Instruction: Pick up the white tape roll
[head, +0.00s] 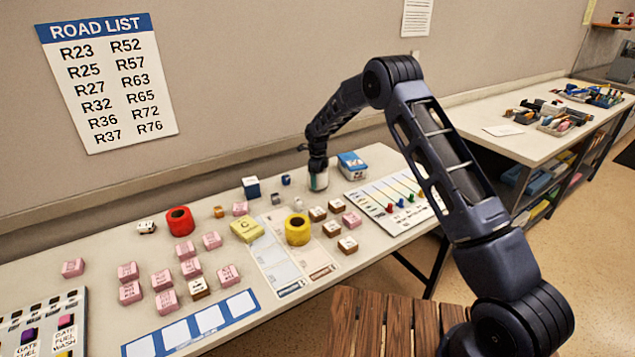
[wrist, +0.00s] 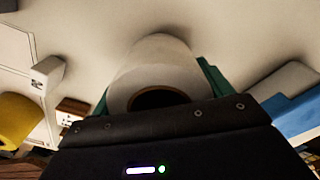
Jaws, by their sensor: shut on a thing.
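The white tape roll (wrist: 158,57) is at the middle of the wrist view, with its dark core hole facing the camera. My gripper (wrist: 155,88) is shut on it, with green finger parts showing on either side. In the head view my gripper (head: 318,172) is at the back of the table, and the white roll (head: 319,182) shows just below it. I cannot tell whether the roll touches the tabletop or is slightly raised.
A blue and white box (head: 351,165) stands close on the right. The peg board (head: 395,203) lies in front to the right. A yellow roll (head: 297,229), a red roll (head: 180,221) and several small blocks are on the table (head: 110,245). A wooden slatted seat (head: 385,322) is in front.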

